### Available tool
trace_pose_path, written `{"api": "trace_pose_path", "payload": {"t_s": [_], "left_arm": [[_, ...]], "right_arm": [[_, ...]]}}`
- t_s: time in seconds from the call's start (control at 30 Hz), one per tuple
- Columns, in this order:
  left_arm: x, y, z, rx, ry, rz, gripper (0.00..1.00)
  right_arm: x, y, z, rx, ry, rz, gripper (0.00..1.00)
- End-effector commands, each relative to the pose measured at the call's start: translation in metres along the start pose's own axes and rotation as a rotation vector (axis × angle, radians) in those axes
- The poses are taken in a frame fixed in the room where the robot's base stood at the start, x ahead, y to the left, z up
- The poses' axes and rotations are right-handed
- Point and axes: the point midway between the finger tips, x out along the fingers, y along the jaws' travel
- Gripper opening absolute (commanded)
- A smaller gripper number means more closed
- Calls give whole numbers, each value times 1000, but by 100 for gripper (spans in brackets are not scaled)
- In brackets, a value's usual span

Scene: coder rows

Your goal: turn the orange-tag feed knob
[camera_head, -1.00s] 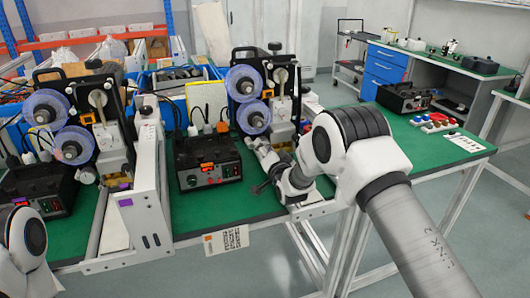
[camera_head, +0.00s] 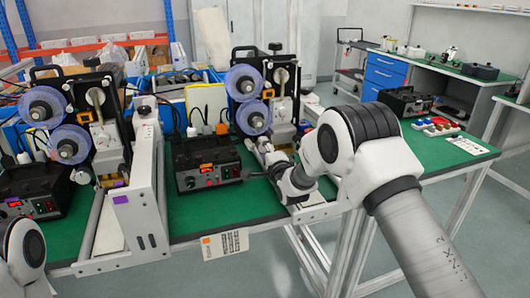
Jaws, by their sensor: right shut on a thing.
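A black control box (camera_head: 205,160) with an orange tag (camera_head: 207,168) on its top front edge stands on the green bench. Small knobs and lights sit along its front. My right gripper (camera_head: 249,175) is low over the bench at the box's right front corner, pointing left. It is shut on the feed knob, which is small and mostly hidden by the fingers. My left arm shows only as a white and black link at the lower left, and its gripper is out of the frame.
Machines with blue reels (camera_head: 243,83) stand behind the box. A white upright housing (camera_head: 147,190) is on its left, with a second black box (camera_head: 40,190) beyond. Green bench is bare in front of the box. Coloured buttons (camera_head: 437,125) lie to the right.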

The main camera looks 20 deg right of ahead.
Motion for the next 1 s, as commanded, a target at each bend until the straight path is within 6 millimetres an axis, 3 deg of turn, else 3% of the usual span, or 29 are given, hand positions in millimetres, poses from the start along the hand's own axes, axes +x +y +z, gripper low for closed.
{"api": "trace_pose_path", "payload": {"t_s": [0.57,0.6,0.67,1.0], "left_arm": [[2,0,0,0,0,0,40],[2,0,0,0,0,0,40],[2,0,0,0,0,0,40],[1,0,0,0,0,0,40]], "right_arm": [[0,0,-1,43,1,1,10],[0,0,-1,43,1,1,52],[0,0,-1,43,1,1,69],[-2,0,0,42,0,1,69]]}}
